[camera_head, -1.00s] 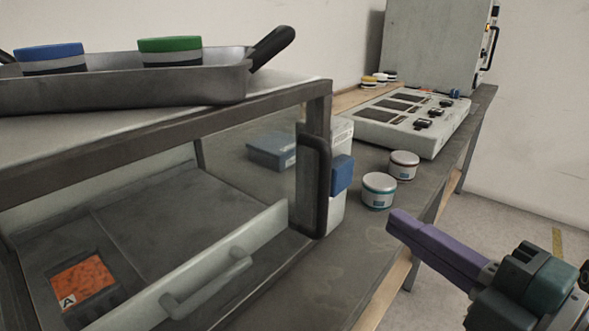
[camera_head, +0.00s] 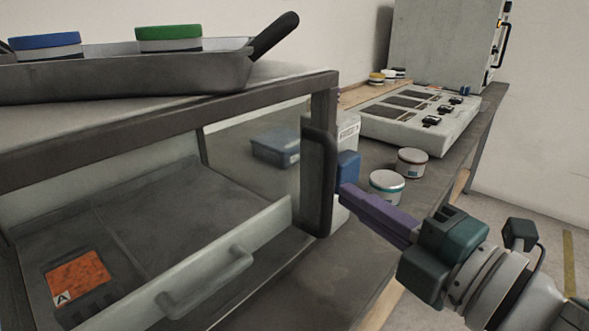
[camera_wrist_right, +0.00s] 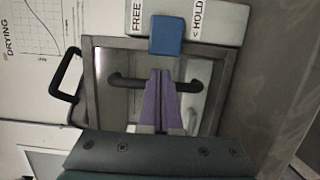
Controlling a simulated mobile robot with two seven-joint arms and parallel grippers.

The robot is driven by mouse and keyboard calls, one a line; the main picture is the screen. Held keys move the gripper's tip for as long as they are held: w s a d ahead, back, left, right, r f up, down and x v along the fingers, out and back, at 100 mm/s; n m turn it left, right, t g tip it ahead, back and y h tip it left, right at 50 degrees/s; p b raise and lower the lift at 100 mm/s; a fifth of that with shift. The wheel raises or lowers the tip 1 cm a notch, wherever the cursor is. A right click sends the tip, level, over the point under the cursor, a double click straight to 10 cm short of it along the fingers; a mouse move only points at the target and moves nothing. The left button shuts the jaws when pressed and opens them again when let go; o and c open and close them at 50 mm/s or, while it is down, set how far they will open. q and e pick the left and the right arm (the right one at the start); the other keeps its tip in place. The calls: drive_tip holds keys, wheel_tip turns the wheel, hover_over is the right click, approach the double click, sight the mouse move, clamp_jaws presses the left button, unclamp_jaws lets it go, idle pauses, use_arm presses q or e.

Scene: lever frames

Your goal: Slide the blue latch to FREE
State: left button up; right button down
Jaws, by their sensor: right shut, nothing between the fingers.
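The blue latch (camera_head: 348,165) sticks out from the right side of the glass-fronted cabinet, just behind its dark upright handle. In the right wrist view the latch (camera_wrist_right: 166,35) sits between the FREE label (camera_wrist_right: 137,15) and the HOLD label (camera_wrist_right: 197,18). My right gripper (camera_head: 345,190) has its purple fingers shut and empty, with the tips right by the lower part of the latch. In the wrist view the fingertips (camera_wrist_right: 160,72) are just below the latch; I cannot tell whether they touch it. My left gripper is not in view.
A metal tray (camera_head: 120,84) with a blue-lidded and a green-lidded jar sits on the cabinet. Two white jars (camera_head: 386,186) stand on the bench close behind my right fingers. A control panel (camera_head: 420,118) lies farther back. Open floor is at the right.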

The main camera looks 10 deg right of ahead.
sight(351, 172)
drive_tip(key=shift+x, duration=1.7)
drive_tip(key=shift+d, duration=0.1)
drive_tip(key=w+d+b, duration=0.1)
drive_tip(key=w+d, duration=0.1)
drive_tip(key=shift+w+d+f, duration=0.1)
drive_tip(key=shift+d, duration=0.3)
drive_tip(key=shift+w+d, duration=0.15)
drive_tip(key=shift+d, duration=0.05)
